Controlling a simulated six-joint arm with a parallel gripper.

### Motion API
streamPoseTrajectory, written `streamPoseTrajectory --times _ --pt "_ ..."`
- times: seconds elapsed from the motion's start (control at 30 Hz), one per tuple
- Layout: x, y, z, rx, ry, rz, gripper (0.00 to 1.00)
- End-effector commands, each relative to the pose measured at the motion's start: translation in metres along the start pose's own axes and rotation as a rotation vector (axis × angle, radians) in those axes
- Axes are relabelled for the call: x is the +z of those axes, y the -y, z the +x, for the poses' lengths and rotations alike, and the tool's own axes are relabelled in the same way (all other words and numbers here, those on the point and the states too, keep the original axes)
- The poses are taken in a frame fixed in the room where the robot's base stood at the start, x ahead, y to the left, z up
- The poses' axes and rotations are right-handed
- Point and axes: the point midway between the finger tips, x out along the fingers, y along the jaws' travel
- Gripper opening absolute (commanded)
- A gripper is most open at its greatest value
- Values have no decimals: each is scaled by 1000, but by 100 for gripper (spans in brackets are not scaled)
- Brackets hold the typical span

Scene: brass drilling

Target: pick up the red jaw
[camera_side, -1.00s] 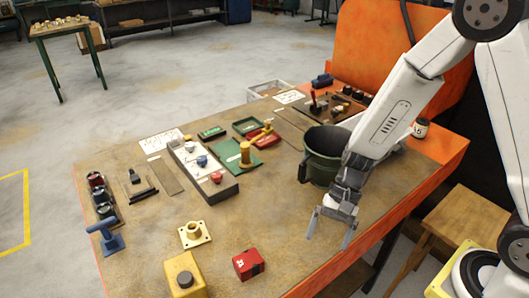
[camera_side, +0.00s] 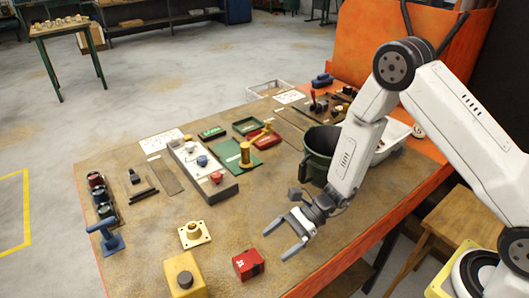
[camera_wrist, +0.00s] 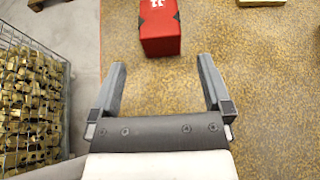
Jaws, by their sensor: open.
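The red jaw (camera_side: 248,264) is a small red block with a white mark and dark sides, lying on the worktable near its front edge. In the wrist view it shows at the top (camera_wrist: 159,30), ahead of my fingers and roughly between their lines. My gripper (camera_side: 279,238) is open and empty, above the table, up and to the right of the red jaw in the side view. Both fingers show in the wrist view (camera_wrist: 164,84), with bare table between them. They are apart from the jaw.
A yellow block (camera_side: 184,276) and a cream flanged part (camera_side: 194,234) stand left of the red jaw. A dark green bin (camera_side: 318,155) stands behind my gripper. A wire basket of brass parts (camera_wrist: 30,105) is at the left in the wrist view, beyond the table edge.

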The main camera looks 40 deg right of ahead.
Motion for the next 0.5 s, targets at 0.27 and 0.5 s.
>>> streamPoseTrajectory --times 0.27,0.5 --pt "-1 -1 19 4 -2 -2 100" --pt "0 0 25 1 -2 -2 100"
